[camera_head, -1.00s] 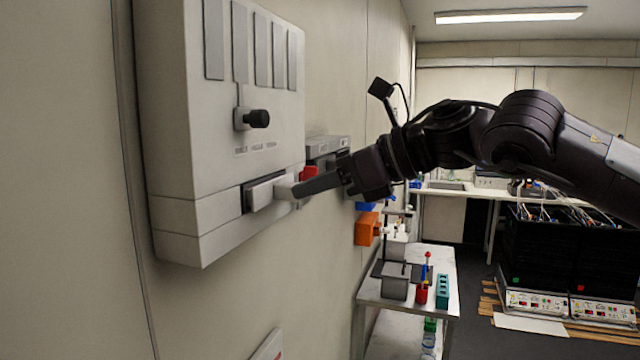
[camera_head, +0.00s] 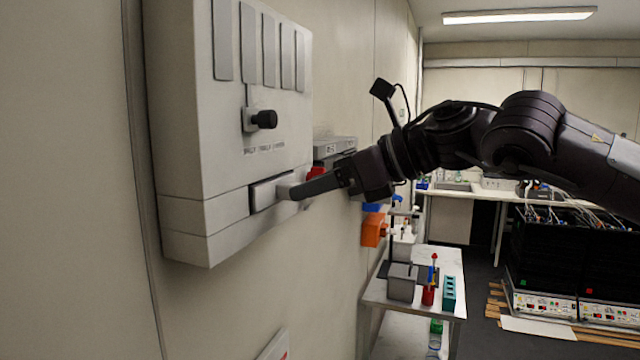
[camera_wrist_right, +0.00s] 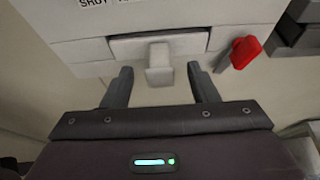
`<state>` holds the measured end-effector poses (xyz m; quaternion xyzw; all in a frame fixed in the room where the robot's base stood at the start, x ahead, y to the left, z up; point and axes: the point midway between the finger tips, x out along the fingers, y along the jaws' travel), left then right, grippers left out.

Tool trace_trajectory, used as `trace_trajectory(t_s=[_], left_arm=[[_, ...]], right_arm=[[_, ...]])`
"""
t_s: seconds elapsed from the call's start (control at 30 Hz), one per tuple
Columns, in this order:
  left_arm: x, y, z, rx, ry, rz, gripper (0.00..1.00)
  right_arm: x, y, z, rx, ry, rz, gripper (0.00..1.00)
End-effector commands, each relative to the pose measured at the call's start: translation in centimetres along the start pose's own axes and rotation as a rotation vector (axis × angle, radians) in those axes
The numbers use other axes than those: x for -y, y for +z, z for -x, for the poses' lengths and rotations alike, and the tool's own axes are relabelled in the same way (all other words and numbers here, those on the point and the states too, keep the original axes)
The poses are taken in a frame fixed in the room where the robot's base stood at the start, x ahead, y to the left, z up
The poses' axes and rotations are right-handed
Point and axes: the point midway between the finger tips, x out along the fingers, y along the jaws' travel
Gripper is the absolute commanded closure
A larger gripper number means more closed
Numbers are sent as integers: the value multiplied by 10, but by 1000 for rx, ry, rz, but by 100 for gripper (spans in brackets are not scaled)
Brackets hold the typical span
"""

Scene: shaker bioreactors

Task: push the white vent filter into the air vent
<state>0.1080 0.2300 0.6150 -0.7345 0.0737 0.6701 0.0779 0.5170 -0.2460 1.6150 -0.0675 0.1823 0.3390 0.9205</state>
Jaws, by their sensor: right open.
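The white vent filter (camera_head: 268,193) sits in the dark-edged air vent slot low on the front of a grey wall cabinet (camera_head: 235,120). It has a pale block-like handle that sticks out. In the right wrist view the filter (camera_wrist_right: 128,48) fills most of the slot, with the handle below its middle. My right gripper (camera_wrist_right: 160,76) is open, its two fingers on either side of the handle with gaps. In the head view one dark finger hides part of the handle. Whether anything touches is unclear. My left gripper is out of view.
A red lever (camera_wrist_right: 245,52) is just right of the slot. A black knob (camera_head: 263,119) sticks out higher on the cabinet. Further back are an orange bin (camera_head: 373,229) on the wall and a small cart (camera_head: 412,307) with labware. The wall below the cabinet is mostly bare.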

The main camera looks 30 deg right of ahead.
Motion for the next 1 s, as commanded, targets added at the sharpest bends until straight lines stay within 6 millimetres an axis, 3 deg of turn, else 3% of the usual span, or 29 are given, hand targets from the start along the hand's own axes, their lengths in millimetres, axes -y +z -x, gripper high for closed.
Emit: trace_trajectory(t_s=[0.27,0.5,0.7,1.0], left_arm=[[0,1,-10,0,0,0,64],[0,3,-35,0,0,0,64],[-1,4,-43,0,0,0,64],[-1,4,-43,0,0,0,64]], right_arm=[[0,-2,11,3,-1,3,46],[0,-4,51,4,-3,2,46],[0,-1,74,1,-2,1,46],[0,0,78,-1,1,0,46]])
